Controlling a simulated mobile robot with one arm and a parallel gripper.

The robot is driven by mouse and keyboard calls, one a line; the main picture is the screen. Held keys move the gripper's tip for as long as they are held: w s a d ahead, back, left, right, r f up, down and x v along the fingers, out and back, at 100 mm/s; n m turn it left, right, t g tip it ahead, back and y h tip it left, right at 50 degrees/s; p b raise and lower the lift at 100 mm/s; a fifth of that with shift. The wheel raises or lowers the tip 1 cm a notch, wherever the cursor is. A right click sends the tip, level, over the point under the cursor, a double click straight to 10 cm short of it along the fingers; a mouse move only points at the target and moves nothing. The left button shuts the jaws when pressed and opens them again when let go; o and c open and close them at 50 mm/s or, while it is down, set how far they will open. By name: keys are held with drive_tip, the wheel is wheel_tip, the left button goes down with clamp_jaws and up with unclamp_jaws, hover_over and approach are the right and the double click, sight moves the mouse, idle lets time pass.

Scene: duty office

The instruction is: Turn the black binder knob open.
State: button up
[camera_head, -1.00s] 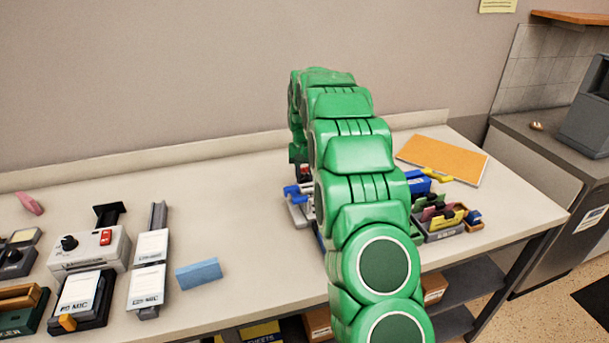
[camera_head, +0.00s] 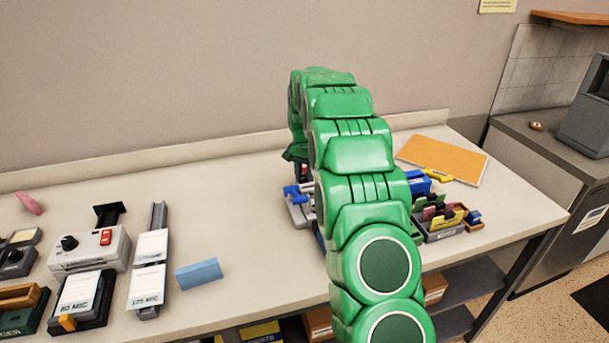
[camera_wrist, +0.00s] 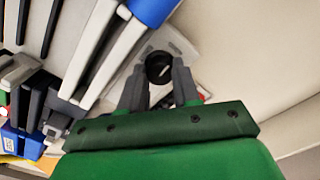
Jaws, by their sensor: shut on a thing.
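The black binder knob (camera_wrist: 159,66), round with a pale pointer line across its face, sits on a light grey plate (camera_wrist: 181,45) in the wrist view. My gripper (camera_wrist: 159,77) has one grey finger on each side of the knob and is shut on it. The pointer line lies at a slant. In the head view my green arm hides the knob. Part of the light grey binder (camera_head: 297,212) with blue parts shows just left of the arm.
A blue block (camera_head: 198,273) and a grey control box (camera_head: 90,250) with its own black knob stand to the left. An organizer (camera_head: 440,232) with coloured items and an orange board (camera_head: 443,158) lie right of my arm.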

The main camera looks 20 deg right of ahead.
sight(305, 178)
drive_tip(key=o, duration=0.8)
drive_tip(key=shift+c, duration=0.2)
drive_tip(key=shift+r, duration=3.95)
